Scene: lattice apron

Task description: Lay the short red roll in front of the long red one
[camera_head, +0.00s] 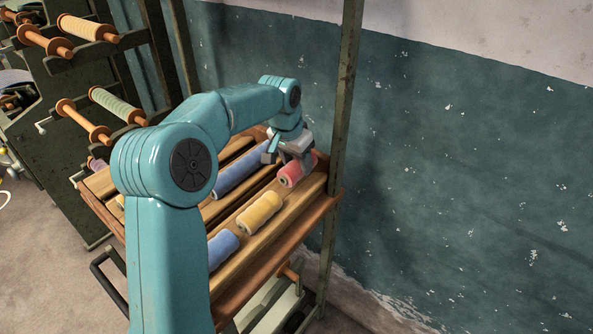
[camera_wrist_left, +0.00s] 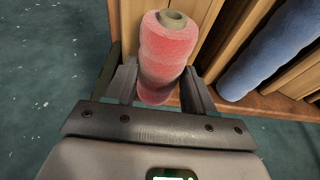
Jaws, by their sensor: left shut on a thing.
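A short red roll (camera_head: 291,176) is at the far right end of the front row of the wooden rack. My left gripper (camera_head: 289,158) comes down over it and is shut on it. In the left wrist view the red roll (camera_wrist_left: 166,52) stands between the two fingers (camera_wrist_left: 158,86), its pale core end pointing away. I cannot tell whether it touches the rack. No long red roll can be made out; my left arm covers part of the rack. My right gripper is not in view.
A long blue roll (camera_head: 241,170) lies in the row behind. A short yellow roll (camera_head: 260,212) and a short blue roll (camera_head: 222,247) lie in the front row. A green post (camera_head: 345,95) stands close right of the gripper, before the teal wall (camera_head: 460,170).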

